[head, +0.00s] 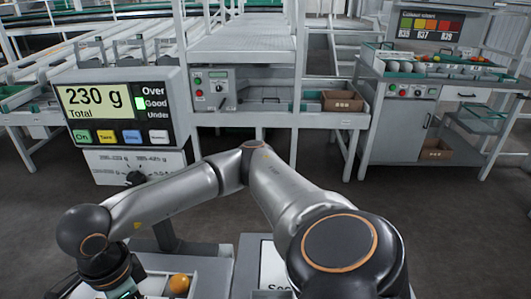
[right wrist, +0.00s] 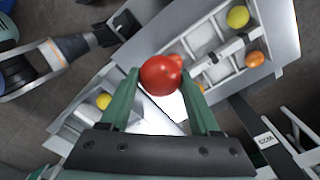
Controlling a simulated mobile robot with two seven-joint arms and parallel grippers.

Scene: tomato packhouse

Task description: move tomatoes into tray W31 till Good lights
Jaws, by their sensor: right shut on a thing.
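My right gripper (right wrist: 160,88) is shut on a red tomato (right wrist: 160,75), held between its green fingers. In the head view this gripper is at the lower left, mostly cut off by the edge. Below it in the wrist view, one tray (right wrist: 72,128) holds a yellow tomato (right wrist: 103,101). A divided tray (right wrist: 203,38) at upper right holds a yellow tomato (right wrist: 237,17), an orange one (right wrist: 254,59) and others partly hidden. I cannot read which tray is W31. A dark arm end (right wrist: 115,30), seemingly my left gripper, shows no clear fingers. The scale display (head: 95,100) reads 230 g; the light beside Good looks lit.
An orange tomato (head: 179,284) lies in a compartment at the bottom of the head view. A grading stand (head: 425,90) with a colour screen is at right. A cardboard box (head: 342,101) sits on the back shelf. The floor between is clear.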

